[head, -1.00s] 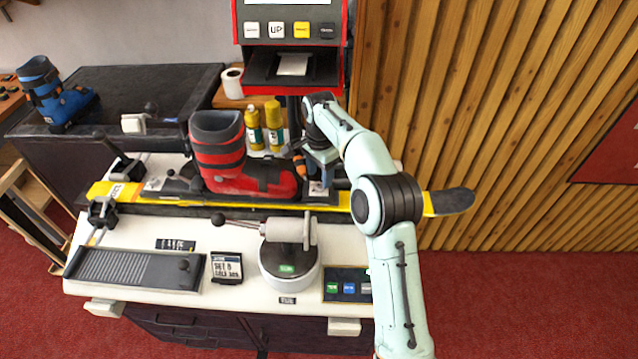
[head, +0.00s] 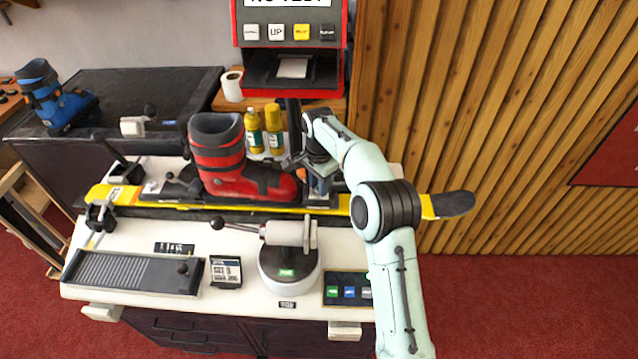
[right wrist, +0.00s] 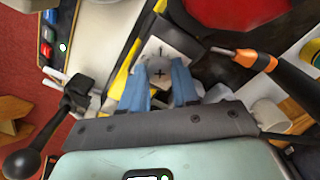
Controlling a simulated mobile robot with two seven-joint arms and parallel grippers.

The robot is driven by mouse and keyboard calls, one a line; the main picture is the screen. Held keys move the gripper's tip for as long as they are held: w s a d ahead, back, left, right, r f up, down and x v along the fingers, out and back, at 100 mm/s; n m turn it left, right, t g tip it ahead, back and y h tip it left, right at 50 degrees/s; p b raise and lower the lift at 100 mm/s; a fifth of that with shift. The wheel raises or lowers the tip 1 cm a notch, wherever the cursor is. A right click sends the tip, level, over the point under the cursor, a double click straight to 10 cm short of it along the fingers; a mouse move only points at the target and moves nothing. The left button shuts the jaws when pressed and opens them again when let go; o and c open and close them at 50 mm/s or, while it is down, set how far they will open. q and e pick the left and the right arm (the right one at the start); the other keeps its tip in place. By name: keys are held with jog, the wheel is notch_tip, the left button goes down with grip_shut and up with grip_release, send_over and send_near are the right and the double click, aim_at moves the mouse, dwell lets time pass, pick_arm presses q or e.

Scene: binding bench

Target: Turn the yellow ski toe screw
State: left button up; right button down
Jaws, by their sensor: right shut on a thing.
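The yellow ski (head: 430,207) lies lengthwise across the bench, with its dark tip past the right end. A red and black boot (head: 216,155) stands upright in the binding on it. My right gripper (head: 320,190) is at the toe end of the boot, pointing down. In the right wrist view, the blue fingers (right wrist: 160,88) are shut on the round grey toe screw (right wrist: 158,69), whose cross slot faces the camera. The screw is hidden behind the gripper in the head view. My left gripper is out of view.
A screwdriver with an orange handle (right wrist: 265,63) is close beside the gripper. Two yellow bottles (head: 264,130) stand behind the ski. A red-framed machine (head: 291,65) rises behind. A round-based device with a lever (head: 288,268) stands in front.

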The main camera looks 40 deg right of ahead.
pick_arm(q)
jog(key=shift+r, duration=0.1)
pick_arm(e)
jog(key=n+p, duration=0.1)
jog(key=n, duration=0.2)
jog(key=shift+r, duration=0.15)
jog(key=n+p, duration=0.1)
jog(key=n, duration=0.1)
jog(key=shift+w+n, duration=0.1)
jog(key=shift+n, duration=0.3)
jog(key=n, duration=0.2)
jog(key=shift+n+p, duration=0.3)
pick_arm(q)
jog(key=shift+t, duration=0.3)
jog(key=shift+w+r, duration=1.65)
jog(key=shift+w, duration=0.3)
pick_arm(e)
jog(key=shift+n, duration=1.9)
jog(key=c, duration=0.8)
grip_release()
notch_tip(320, 180, up, 13)
jog(key=shift+r, duration=0.1)
